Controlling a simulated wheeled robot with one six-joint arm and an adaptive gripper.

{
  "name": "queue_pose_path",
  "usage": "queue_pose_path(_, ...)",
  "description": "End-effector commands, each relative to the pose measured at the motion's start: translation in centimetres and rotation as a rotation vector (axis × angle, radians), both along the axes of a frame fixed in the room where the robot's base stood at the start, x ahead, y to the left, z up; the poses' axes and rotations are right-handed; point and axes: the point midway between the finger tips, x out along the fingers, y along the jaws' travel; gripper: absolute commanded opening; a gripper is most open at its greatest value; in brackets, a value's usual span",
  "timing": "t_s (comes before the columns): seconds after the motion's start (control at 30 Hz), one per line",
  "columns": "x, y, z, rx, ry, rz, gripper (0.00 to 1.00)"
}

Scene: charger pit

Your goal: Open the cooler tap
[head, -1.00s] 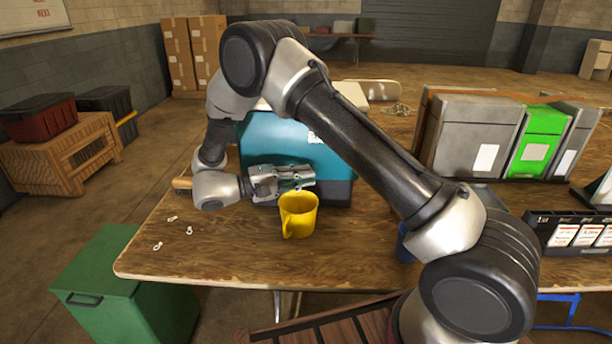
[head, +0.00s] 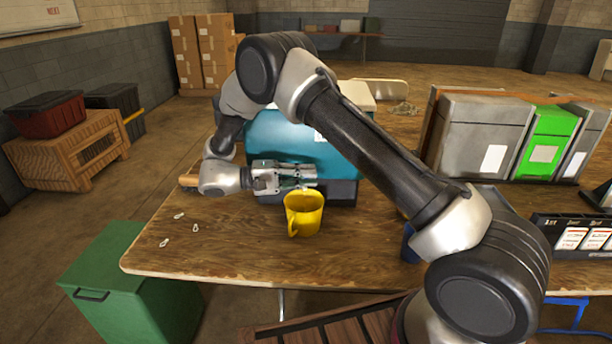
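The teal cooler (head: 268,135) with a pale lid and dark base stands on the wooden table, partly hidden behind my arm. Its tap is not visible; my gripper covers that part of the front. My gripper (head: 312,178) is level and points right, close in front of the cooler's lower front. Whether it touches the cooler or tap I cannot tell. Its fingers lie just above and behind a yellow mug (head: 304,216), which stands upright on the table. The finger gap is too small to make out.
Several small pale pieces (head: 179,216) lie on the table at the left. Grey and green containers (head: 548,140) stand at the right, with a card rack (head: 580,236) before them. A blue object (head: 409,246) is partly behind my arm. A green bin (head: 135,290) stands below the table's left edge.

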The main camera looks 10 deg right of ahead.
Motion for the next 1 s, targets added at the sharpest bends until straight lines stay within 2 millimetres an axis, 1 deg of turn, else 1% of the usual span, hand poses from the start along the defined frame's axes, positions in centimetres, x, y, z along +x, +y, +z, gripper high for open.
queue_pose_path(0.03, 0.0, 0.0, 0.0, -0.001, 0.001, 0.000, 0.24)
queue_pose_path(0.07, 0.0, 0.0, 0.0, -0.001, 0.000, 0.000, 0.30)
queue_pose_path(0.1, 0.0, 0.0, 0.0, -0.001, 0.000, 0.001, 0.32)
queue_pose_path(0.37, 0.0, 0.0, -0.1, 0.000, 0.001, 0.008, 0.32)
queue_pose_path(0.47, -0.1, -0.2, 0.0, -0.001, 0.002, 0.047, 0.32)
queue_pose_path(0.57, -0.2, -0.5, 0.0, -0.001, 0.003, 0.137, 0.32)
queue_pose_path(0.67, -0.2, -1.1, 0.1, -0.002, 0.005, 0.275, 0.32)
queue_pose_path(1.0, 0.6, -3.3, 0.0, 0.000, 0.008, 0.825, 0.32)
